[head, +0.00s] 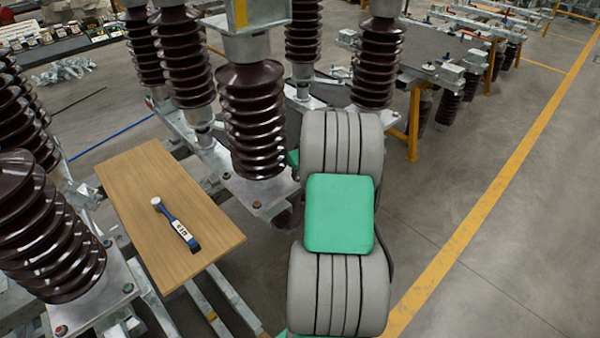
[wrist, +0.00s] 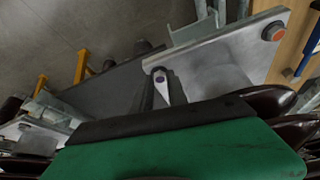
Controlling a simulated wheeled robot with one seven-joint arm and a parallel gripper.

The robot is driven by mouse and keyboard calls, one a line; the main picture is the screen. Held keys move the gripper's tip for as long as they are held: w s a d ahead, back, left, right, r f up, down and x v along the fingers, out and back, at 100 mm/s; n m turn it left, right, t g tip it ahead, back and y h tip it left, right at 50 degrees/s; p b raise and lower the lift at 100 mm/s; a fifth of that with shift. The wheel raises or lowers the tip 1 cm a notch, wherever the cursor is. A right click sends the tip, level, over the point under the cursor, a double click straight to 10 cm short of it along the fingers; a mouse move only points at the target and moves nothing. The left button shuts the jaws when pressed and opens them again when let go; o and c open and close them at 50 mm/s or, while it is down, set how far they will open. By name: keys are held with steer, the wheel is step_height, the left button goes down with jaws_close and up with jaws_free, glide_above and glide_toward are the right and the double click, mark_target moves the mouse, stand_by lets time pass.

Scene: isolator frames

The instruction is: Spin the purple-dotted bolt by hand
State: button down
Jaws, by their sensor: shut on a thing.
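In the wrist view my gripper (wrist: 163,88) reaches over the edge of a grey metal plate (wrist: 222,62) at the foot of an insulator. Its jaws are shut on the purple-dotted bolt (wrist: 160,77), whose small dark purple dot shows at the fingertips. The rest of this bolt is mostly hidden by the fingers. In the head view my arm hides the gripper and this bolt.
An orange-dotted bolt (wrist: 273,32) sits at the plate's far corner. Brown ribbed insulators (head: 252,120) stand close to my arm. Open floor (head: 520,220) lies at right.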

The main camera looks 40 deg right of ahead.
steer(key=c, duration=1.3)
jaws_free()
steer(key=b+v, duration=0.1)
steer(key=v, duration=0.7)
steer(key=shift+a, duration=0.15)
